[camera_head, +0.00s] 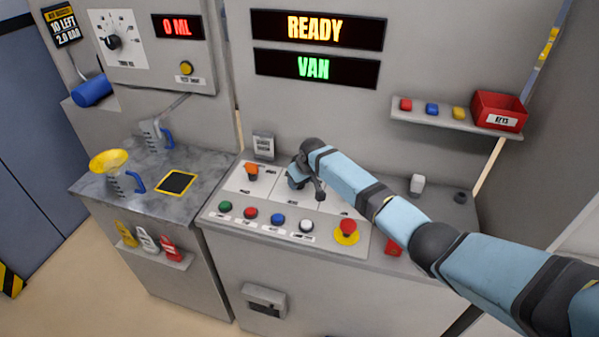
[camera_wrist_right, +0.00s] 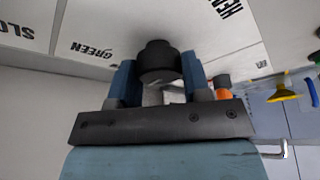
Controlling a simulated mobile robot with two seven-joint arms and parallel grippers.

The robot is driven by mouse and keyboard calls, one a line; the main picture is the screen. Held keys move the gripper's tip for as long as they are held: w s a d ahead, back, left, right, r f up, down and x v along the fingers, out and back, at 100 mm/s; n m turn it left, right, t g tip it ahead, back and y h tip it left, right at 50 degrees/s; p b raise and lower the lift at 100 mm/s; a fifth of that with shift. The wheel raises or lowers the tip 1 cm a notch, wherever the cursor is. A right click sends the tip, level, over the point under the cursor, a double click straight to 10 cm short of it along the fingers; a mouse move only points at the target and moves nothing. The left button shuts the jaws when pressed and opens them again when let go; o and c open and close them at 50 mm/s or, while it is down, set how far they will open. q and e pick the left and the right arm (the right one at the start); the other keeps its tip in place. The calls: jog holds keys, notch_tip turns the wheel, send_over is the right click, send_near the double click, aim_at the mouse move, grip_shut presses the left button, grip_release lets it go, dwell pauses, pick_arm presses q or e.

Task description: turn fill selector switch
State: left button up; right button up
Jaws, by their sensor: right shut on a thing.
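The selector switch is a round black knob (camera_wrist_right: 157,52) on the pale console panel; the label "GREEN" shows beside it in the right wrist view. My right gripper (camera_wrist_right: 160,80) is shut on this knob, with one blue-grey finger on each side of it. In the head view my right gripper (camera_head: 299,178) is over the console's middle panel, and its wrist hides the knob. An orange-topped switch (camera_head: 252,171) stands just left of it. The upper display (camera_head: 318,29) reads READY and the lower display (camera_head: 316,67) reads VAN. My left gripper is not in view.
Green, red, blue and white buttons and a red emergency button (camera_head: 347,227) line the console front. A shelf (camera_head: 440,125) with coloured blocks and a red bin (camera_head: 498,111) is at right. A yellow funnel (camera_head: 109,161) and jugs stand on the left counter.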

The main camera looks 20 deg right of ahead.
jog(key=m+p, duration=0.1)
jog(key=m+h+p, duration=0.1)
jog(key=m, duration=0.1)
jog(key=shift+a+r, duration=0.1)
jog(key=shift+r, duration=0.1)
jog(key=m+h+p, duration=0.1)
jog(key=m, duration=0.1)
jog(key=shift+m, duration=0.3)
jog(key=shift+f+m+h, duration=0.1)
jog(key=shift+m+h, duration=0.3)
jog(key=shift+m, duration=0.4)
jog(key=m+h, duration=0.1)
jog(key=m, duration=0.2)
jog(key=shift+m+g, duration=0.3)
jog(key=shift+m, duration=0.1)
jog(key=o, duration=0.9)
